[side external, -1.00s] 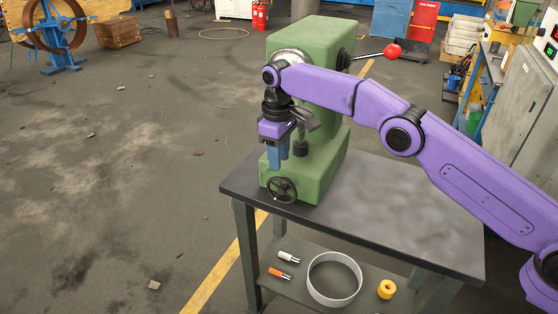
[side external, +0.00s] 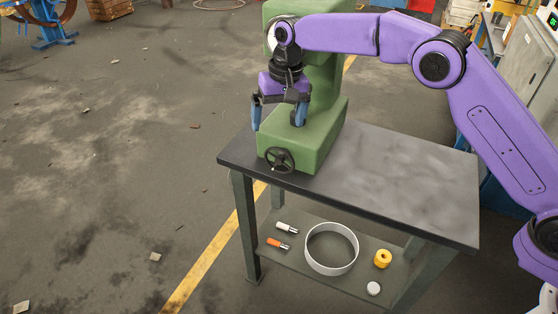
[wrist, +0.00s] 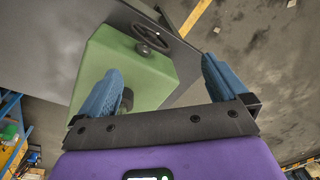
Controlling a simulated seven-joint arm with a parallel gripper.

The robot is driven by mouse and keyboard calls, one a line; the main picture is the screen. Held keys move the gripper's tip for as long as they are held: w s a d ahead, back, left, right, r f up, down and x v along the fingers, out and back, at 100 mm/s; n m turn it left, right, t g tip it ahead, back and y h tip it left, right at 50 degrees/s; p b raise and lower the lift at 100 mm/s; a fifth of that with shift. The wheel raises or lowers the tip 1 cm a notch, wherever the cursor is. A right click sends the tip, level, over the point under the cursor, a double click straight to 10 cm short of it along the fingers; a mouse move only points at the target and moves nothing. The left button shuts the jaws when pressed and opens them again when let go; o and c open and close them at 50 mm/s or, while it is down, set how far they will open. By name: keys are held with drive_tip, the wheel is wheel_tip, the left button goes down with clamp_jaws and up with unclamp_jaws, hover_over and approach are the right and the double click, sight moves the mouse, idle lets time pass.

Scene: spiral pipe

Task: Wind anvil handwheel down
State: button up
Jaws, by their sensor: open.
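The anvil handwheel (side external: 280,160) is a small dark spoked wheel on the front of the green machine's base (side external: 325,135). In the wrist view the handwheel (wrist: 150,37) shows near the top, above the green block. My gripper (side external: 278,125) is open and empty, just above the handwheel, with its blue fingers spread and pointing down. In the wrist view the fingers stand wide apart and the handwheel shows beyond the gap. A dark round part, perhaps the anvil, is half hidden behind the left finger. I cannot tell the wheel's turn angle.
The machine stands on a dark workbench (side external: 410,185). The bench's lower shelf holds a grey ring (side external: 331,270), a yellow roll (side external: 382,259), a white-handled tool (side external: 287,228) and an orange-handled tool (side external: 278,243). The floor left of the bench is mostly clear.

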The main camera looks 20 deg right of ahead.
sight(276, 171)
drive_tip(key=s+d+r+m+t, duration=0.1)
drive_tip(key=s+d+r+m, duration=0.15)
drive_tip(key=m, duration=0.65)
drive_tip(key=shift+y, duration=0.4)
drive_tip(key=x, duration=1.7)
drive_tip(key=shift+w+d+f, duration=0.2)
drive_tip(key=shift+d+f, duration=0.05)
drive_tip(key=shift+d, duration=0.05)
drive_tip(key=c, duration=0.7)
